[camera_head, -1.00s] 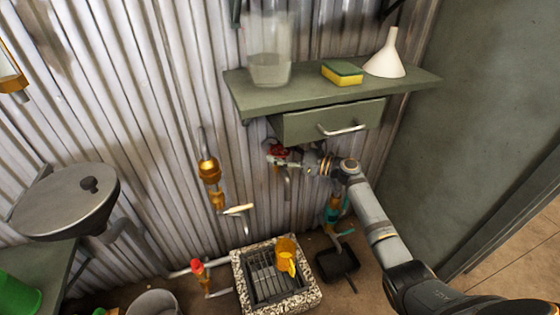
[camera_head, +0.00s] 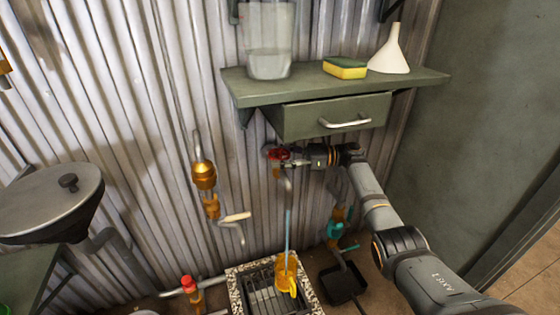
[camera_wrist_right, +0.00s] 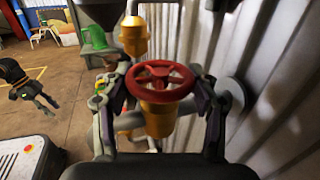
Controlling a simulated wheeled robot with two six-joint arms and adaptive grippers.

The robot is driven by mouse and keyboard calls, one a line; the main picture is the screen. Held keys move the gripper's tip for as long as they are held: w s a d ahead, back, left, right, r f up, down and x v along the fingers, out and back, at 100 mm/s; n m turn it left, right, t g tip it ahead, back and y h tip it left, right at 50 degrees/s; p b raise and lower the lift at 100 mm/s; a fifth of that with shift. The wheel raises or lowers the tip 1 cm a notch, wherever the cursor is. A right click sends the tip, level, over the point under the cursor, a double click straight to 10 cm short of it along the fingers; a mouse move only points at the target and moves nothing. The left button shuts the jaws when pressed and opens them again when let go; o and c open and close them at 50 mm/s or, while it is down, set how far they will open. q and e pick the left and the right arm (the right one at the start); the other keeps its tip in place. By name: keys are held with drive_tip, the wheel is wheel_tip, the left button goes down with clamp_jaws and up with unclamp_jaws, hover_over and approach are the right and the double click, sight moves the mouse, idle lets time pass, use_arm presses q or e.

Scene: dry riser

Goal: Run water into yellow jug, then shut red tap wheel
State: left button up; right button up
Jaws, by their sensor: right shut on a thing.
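The red tap wheel (camera_head: 278,153) is on the wall tap below the drawer. My right gripper (camera_head: 287,160) reaches it from the right and is shut on it. In the right wrist view the wheel (camera_wrist_right: 160,70) sits between the two fingers of my right gripper (camera_wrist_right: 162,86), above a brass body. A thin blue stream of water (camera_head: 288,228) falls from the tap's spout into the yellow jug (camera_head: 285,272). The jug stands on the floor drain grate; its water level cannot be made out. My left gripper (camera_wrist_right: 40,104) seems to hang at the left of the right wrist view.
A shelf (camera_head: 330,88) above holds a clear container (camera_head: 270,62), a sponge (camera_head: 345,68) and a white funnel (camera_head: 391,52). The drawer (camera_head: 300,121) is close above my right gripper. A brass tap (camera_head: 204,176) is to the left, a teal-handled one (camera_head: 335,228) at lower right.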

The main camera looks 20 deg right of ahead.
drive_tip(key=shift+f, duration=0.1)
drive_tip(key=o, duration=1.2)
drive_tip(key=shift+c, duration=0.2)
drive_tip(key=v, duration=1.2)
